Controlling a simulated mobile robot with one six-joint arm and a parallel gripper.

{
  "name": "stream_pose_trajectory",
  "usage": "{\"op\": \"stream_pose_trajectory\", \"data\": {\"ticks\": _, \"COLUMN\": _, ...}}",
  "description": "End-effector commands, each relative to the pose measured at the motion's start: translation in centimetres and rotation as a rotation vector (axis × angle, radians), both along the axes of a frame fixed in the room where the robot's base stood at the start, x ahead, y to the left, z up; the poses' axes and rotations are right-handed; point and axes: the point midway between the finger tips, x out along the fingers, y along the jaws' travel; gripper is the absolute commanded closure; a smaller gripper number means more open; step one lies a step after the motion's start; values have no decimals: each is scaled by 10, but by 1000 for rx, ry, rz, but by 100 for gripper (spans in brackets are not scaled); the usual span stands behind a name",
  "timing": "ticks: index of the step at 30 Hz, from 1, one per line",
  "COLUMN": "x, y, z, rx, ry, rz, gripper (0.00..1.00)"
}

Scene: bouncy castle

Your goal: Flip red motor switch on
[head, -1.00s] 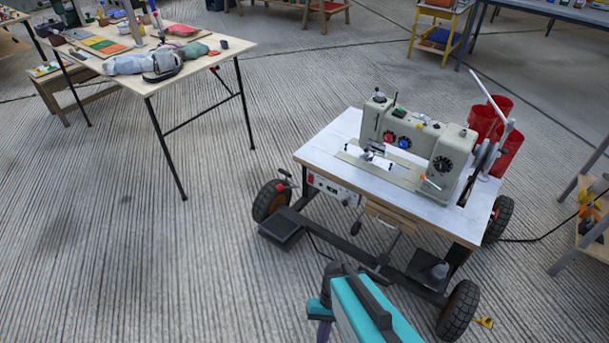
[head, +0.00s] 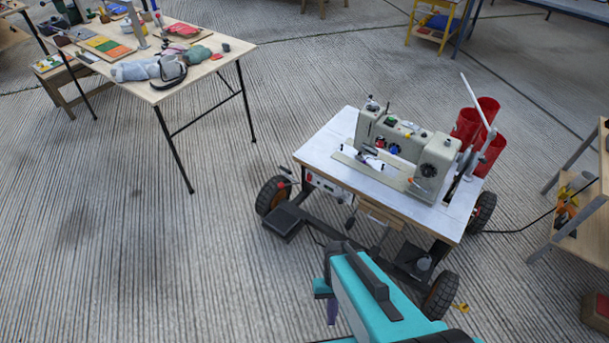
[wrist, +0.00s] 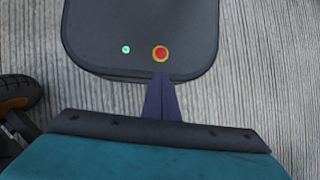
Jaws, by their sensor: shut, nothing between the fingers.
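The red motor switch (head: 309,177) is a tiny red spot at the left end of the white control box (head: 328,187) under the front edge of the sewing machine table. It is too small to tell its position. A beige sewing machine (head: 405,150) stands on the white tabletop (head: 340,137). My gripper (head: 332,311) has dark purple fingers pointing down, in front of the table and apart from it. In the wrist view, its fingers (wrist: 161,80) are together and empty, above my own dark base. The switch does not show in the wrist view.
The table stands on a wheeled frame; its near right wheel (head: 440,295) is close to my arm. Red cylinders (head: 467,126) stand behind the machine. A wooden shelf (head: 580,210) is at the right, a cluttered folding table (head: 215,68) at the left. Floor between the tables is clear.

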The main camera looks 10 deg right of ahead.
Motion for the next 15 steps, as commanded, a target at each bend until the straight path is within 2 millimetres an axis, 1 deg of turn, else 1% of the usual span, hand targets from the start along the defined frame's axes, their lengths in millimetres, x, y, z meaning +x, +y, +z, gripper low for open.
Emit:
{"op": "stream_pose_trajectory", "data": {"ticks": 1, "x": -1, "y": -2, "z": 17, "rx": -6, "ry": -2, "rz": 4, "gripper": 100}}
{"op": "stream_pose_trajectory", "data": {"ticks": 15, "x": -6, "y": -20, "z": 84, "rx": -57, "ry": -21, "rz": 37, "gripper": 100}}
